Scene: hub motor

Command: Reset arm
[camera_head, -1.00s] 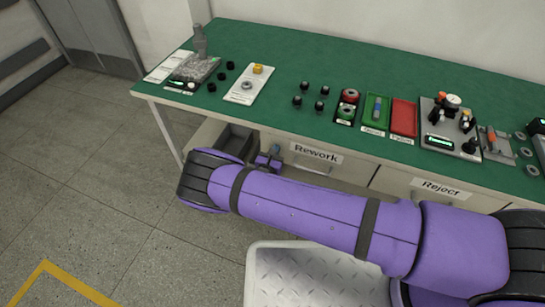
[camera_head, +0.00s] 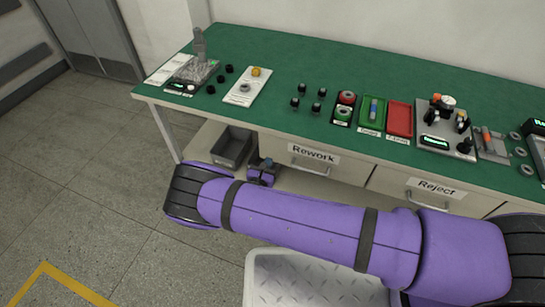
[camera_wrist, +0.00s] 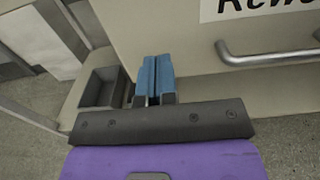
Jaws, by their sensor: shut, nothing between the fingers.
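My purple arm stretches across the front of the green-topped workbench (camera_head: 300,62) in the head view. The fingers are in front of the bench's drawer front, left of the drawer's metal handle (camera_wrist: 268,58), and hold no object.
A grey open bin (camera_head: 232,147) stands on the shelf under the bench; it also shows left of the fingers in the wrist view (camera_wrist: 101,88). The Reject drawer (camera_head: 420,190) is right of the Rework drawer. Trays and fixtures line the bench top. Floor at left is clear.

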